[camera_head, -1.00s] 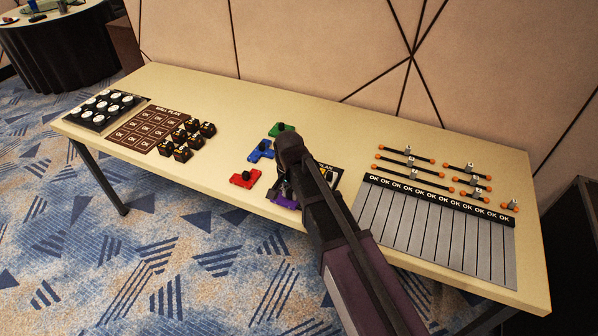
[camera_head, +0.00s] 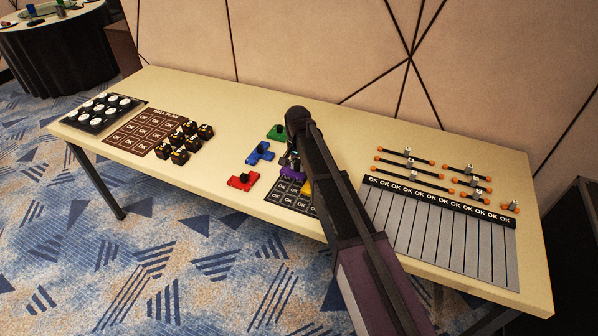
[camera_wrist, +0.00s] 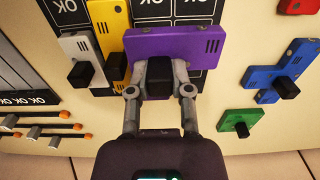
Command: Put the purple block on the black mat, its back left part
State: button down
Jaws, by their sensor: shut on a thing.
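The purple block (camera_head: 292,173) is in my gripper over the back left part of the black mat (camera_head: 277,197). In the wrist view, my gripper (camera_wrist: 159,84) is shut on the black knob of the purple block (camera_wrist: 205,46). The block hides the mat cells under it. I cannot tell whether it touches the mat. The mat (camera_wrist: 178,9) shows beyond it. A yellow block (camera_wrist: 113,35) and a grey-white block (camera_wrist: 80,46) lie on the mat beside the purple one. My arm hides the mat's right side in the head view.
Blue (camera_head: 261,151), red (camera_head: 241,182) and green (camera_head: 277,132) blocks lie on the table left of and behind the mat. Black pieces (camera_head: 184,142) stand further left. A grey panel (camera_head: 430,228) and several orange-ended rods (camera_head: 415,178) lie at right.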

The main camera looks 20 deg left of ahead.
jog(key=shift+w, duration=0.1)
jog(key=shift+w, duration=0.2)
jog(key=shift+w+a+f+b, duration=0.1)
jog(key=shift+w+f+b, duration=0.3)
jog(key=shift+f+b, duration=1.45)
jog(key=shift+f, duration=0.15)
jog(key=c, duration=0.5)
grip_release()
jog(key=shift+c, duration=0.2)
notch_tip(320, 180, up, 12)
jog(key=p, duration=1.2)
jog(key=shift+r, duration=0.2)
